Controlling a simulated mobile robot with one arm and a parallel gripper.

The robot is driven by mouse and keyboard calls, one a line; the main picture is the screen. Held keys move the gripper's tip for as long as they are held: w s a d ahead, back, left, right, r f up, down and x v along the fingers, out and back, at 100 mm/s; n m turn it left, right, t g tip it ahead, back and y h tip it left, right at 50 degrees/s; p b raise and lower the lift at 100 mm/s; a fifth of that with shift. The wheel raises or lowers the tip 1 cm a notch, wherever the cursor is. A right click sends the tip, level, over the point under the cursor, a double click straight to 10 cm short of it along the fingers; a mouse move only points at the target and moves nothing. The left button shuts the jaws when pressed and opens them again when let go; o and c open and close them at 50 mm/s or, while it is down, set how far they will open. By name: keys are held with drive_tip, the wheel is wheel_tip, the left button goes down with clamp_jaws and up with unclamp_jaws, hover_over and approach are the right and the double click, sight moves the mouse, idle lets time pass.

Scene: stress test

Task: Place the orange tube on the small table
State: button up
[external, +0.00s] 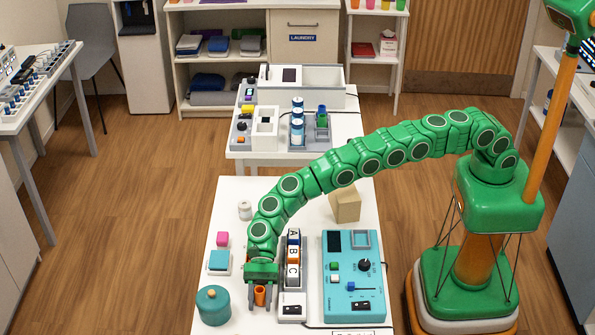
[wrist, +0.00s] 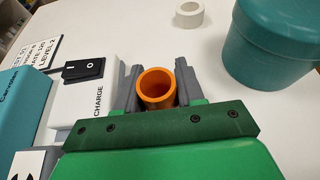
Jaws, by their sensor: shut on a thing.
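The orange tube (wrist: 157,88) stands upright, open end up, between the two grey fingers of my gripper (wrist: 157,86) in the wrist view. My gripper is shut on it. In the external view my gripper (external: 262,292) is low over the front white table (external: 205,265), with the orange tube (external: 260,296) showing below the green palm. I cannot tell whether the tube's bottom touches the tabletop. A second white table (external: 240,162) stands behind the front one. I cannot tell which of them is the small table.
A teal lidded pot (external: 213,306) stands left of my gripper. The charger rack (external: 293,308) with lettered blocks and the teal control panel (external: 354,280) are to its right.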

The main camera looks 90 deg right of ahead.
drive_tip(key=shift+f, duration=0.25)
drive_tip(key=o, duration=1)
drive_tip(key=shift+r, duration=0.15)
drive_tip(key=shift+d+r, duration=0.1)
drive_tip(key=shift+r, duration=0.05)
drive_tip(key=shift+d+r, duration=0.3)
drive_tip(key=shift+d, duration=0.3)
drive_tip(key=v, duration=1)
drive_tip(key=shift+d, duration=0.25)
